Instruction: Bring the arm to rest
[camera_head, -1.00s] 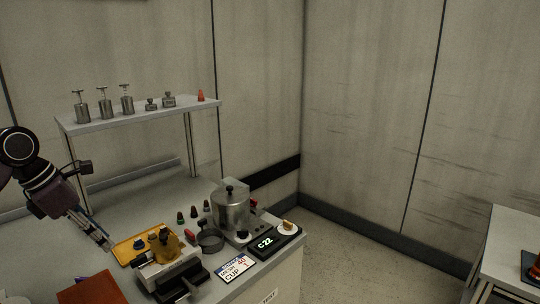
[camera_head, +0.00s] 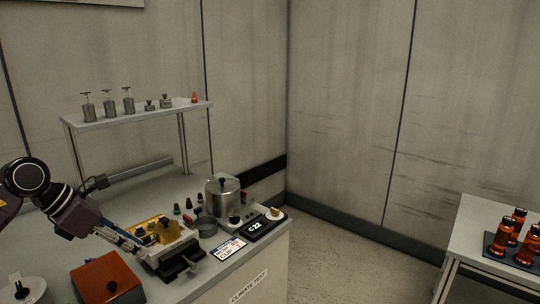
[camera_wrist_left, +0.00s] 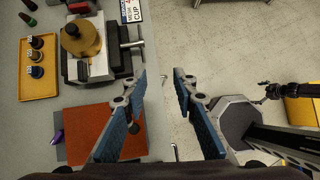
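My left arm comes in from the left in the head view, over the left part of the bench. Its gripper (camera_head: 128,243) shows beside the yellow tray and the device with the brass-coloured dome (camera_head: 167,231). In the left wrist view the two blue-padded fingers of this gripper (camera_wrist_left: 162,78) are spread apart with nothing between them. They point along the bench's front edge, with floor below the right finger. A dark jointed part (camera_wrist_left: 286,90) at the right of the wrist view may be my other arm; its gripper state is unclear.
An orange-red box (camera_head: 107,274) with a black knob lies close under the left gripper. A metal pot (camera_head: 222,197), a display (camera_head: 254,227) and a raised shelf (camera_head: 140,115) with weights stand on the bench. A side table (camera_head: 484,225) holds amber bottles (camera_head: 505,233). Floor between is clear.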

